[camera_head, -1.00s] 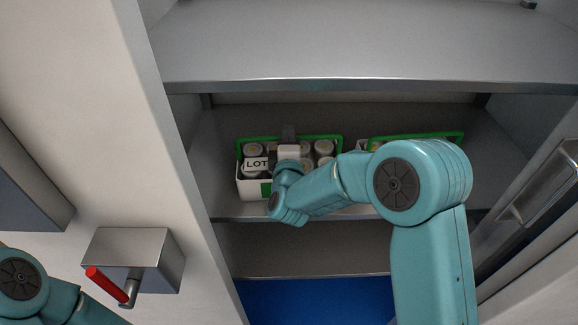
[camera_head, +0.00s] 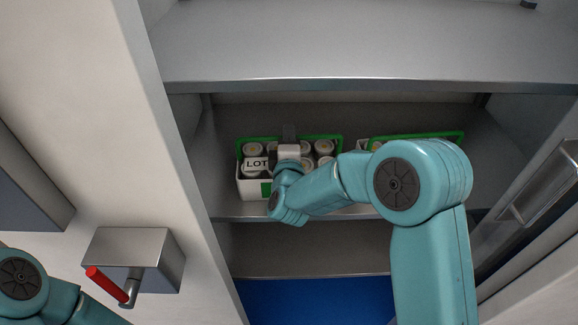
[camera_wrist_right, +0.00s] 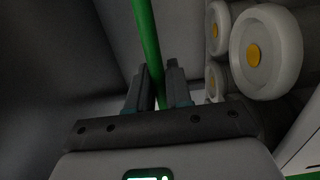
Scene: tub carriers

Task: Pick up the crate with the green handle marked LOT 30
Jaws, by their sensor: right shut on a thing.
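A white crate (camera_head: 249,190) with a green handle (camera_head: 318,137) stands on the middle shelf at the left. It holds several white tubs, and its label shows "LOT" with the number hidden by my arm. My right gripper (camera_head: 289,135) is at the crate's far side. In the right wrist view my right gripper (camera_wrist_right: 158,84) is shut on the green handle (camera_wrist_right: 147,38), with white tubs beside it. A second crate with a green handle (camera_head: 440,137) stands to the right, mostly hidden behind my right arm. My left gripper is out of view; only part of the left arm shows.
The middle shelf (camera_head: 228,207) lies below an upper shelf (camera_head: 360,45), whose front edge is close above the crates. A grey box with a red-handled lever (camera_head: 107,285) is on the left wall. A door with a handle (camera_head: 540,190) stands at the right.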

